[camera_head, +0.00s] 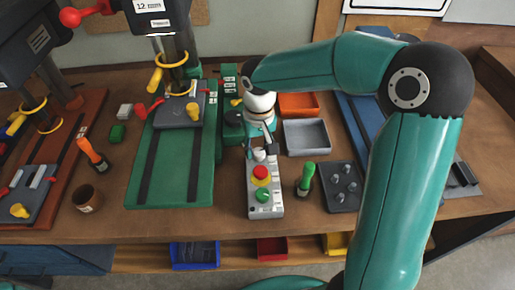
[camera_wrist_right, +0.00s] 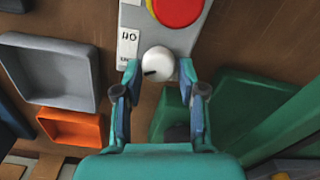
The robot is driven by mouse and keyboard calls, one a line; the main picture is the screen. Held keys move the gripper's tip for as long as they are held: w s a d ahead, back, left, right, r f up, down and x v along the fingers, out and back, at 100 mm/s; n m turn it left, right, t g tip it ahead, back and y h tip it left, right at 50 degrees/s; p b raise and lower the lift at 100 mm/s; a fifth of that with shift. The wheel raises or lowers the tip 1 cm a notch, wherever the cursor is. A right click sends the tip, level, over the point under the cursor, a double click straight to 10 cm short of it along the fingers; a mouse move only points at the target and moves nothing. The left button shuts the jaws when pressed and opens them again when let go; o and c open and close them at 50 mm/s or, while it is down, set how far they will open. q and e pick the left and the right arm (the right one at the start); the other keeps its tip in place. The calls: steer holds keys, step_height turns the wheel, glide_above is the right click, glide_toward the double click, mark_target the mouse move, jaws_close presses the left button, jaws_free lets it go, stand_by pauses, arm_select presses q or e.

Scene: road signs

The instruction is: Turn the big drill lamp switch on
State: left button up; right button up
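A grey control box (camera_head: 265,204) stands on the bench, with a red button on a yellow base (camera_head: 261,173), a green button (camera_head: 263,195) and a white round knob (camera_head: 259,155) at its far end. In the right wrist view the white knob (camera_wrist_right: 157,63) has a dark mark pointing left, near a white label (camera_wrist_right: 128,44). My right gripper (camera_head: 260,149) is over the far end of the box. Its open fingertips (camera_wrist_right: 159,73) are on either side of the knob; I cannot tell whether they touch it. My left gripper is not in view.
A drill press with a green base (camera_head: 178,195) stands left of the box. A grey tray (camera_head: 306,137) and an orange tray (camera_head: 298,104) lie behind.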

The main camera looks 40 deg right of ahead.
mark_target(258, 151)
steer(key=shift+o, duration=1.2)
steer(key=shift+s+f, duration=0.1)
step_height(258, 151, up, 12)
